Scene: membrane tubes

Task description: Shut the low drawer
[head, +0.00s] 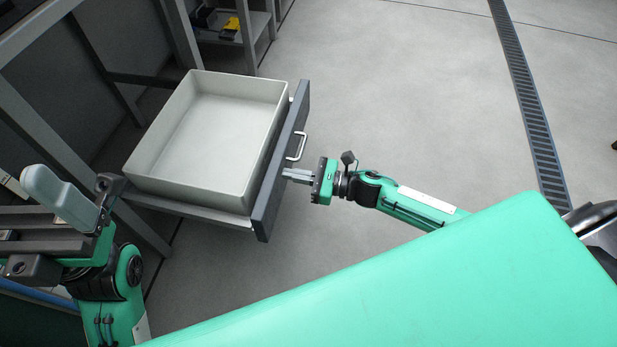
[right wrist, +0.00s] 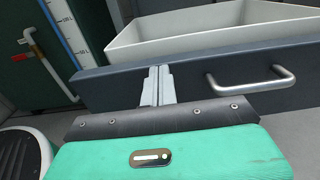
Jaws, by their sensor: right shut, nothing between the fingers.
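The low drawer stands open, its dark grey front (head: 267,205) facing right in the head view. The front also spans the right wrist view (right wrist: 105,92). A metal bar handle (head: 297,146) is on it and shows at the right of the wrist view (right wrist: 252,80). My right gripper (head: 287,174) is shut and empty. Its fingertips are at the drawer front, beside the handle; they seem to touch it. My left gripper (head: 60,232) is at the left edge of the head view, near the frame; its jaw state is unclear.
A pale open bin (head: 215,115) sits in the drawer and looks empty. Grey frame posts (head: 180,35) stand behind and left of it. A lower shelf (head: 255,22) holds a yellow item (head: 230,28). The floor (head: 420,90) at the right is clear, with a drain grate (head: 527,95).

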